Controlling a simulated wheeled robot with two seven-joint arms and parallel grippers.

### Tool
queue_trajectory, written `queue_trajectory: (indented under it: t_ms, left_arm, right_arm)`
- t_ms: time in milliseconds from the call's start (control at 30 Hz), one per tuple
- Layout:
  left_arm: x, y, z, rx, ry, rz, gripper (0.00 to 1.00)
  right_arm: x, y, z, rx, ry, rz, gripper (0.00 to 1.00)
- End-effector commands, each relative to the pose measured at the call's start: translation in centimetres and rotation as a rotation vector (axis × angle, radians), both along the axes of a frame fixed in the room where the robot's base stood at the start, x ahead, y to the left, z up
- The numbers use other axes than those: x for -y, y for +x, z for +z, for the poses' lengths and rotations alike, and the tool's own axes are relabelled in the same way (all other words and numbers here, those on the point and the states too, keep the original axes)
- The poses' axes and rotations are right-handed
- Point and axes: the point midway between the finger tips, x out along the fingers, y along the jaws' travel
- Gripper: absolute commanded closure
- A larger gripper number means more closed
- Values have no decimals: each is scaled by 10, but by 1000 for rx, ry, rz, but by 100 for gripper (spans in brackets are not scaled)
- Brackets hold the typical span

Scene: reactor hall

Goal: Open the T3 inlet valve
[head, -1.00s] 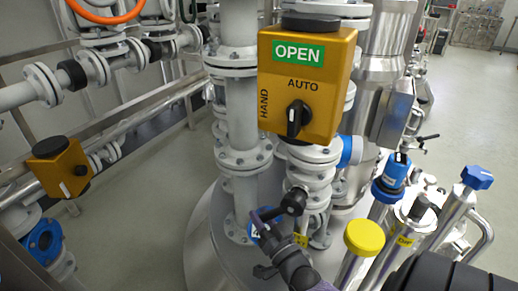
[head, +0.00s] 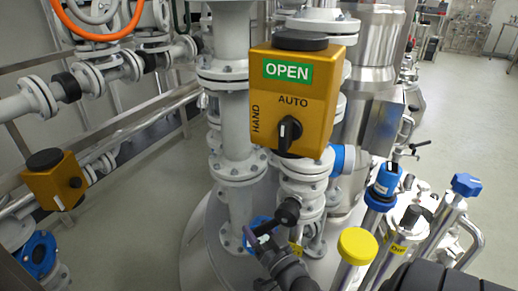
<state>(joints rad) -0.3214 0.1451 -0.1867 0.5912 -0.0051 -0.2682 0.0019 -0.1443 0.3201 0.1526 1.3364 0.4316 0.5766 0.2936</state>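A yellow valve actuator box (head: 327,105) with a black cap stands on the white pipe stack at the centre. Its green sign (head: 288,71) reads OPEN. Below are the words HAND and AUTO and a black selector knob (head: 289,134), upright with its white mark up. No T3 label is legible. A second yellow actuator box (head: 51,181) with a black knob is at the left. My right gripper (head: 252,259) is low at the centre, dark with spread fingers, empty as far as I see. It is well below the central box, not touching it. My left gripper is not in view.
A yellow cap (head: 357,245), a blue cap (head: 466,184) and a blue fitting (head: 387,185) top steel pipes at the lower right. Open floor (head: 462,110) lies at the upper right.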

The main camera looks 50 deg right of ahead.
Motion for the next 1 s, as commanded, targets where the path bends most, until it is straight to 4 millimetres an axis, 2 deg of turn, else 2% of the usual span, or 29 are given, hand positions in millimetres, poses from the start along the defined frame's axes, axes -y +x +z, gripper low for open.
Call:
queue_trajectory:
  t_ms: [167,233,500,600,733,1000]
  left_arm:
    - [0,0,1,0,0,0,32]
    - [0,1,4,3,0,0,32]
    - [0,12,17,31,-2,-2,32]
    - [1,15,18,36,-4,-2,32]
    - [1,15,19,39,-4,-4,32]
    - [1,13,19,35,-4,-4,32]
  right_arm:
    - [0,-1,1,1,0,0,31]
    - [-2,-9,0,-1,0,0,31]
    - [-19,-72,-9,-2,2,-1,31]
    - [-23,-87,-12,-1,1,0,31]
    - [-26,-95,-14,0,1,0,31]
    - [-26,-95,-16,-8,0,1,31]
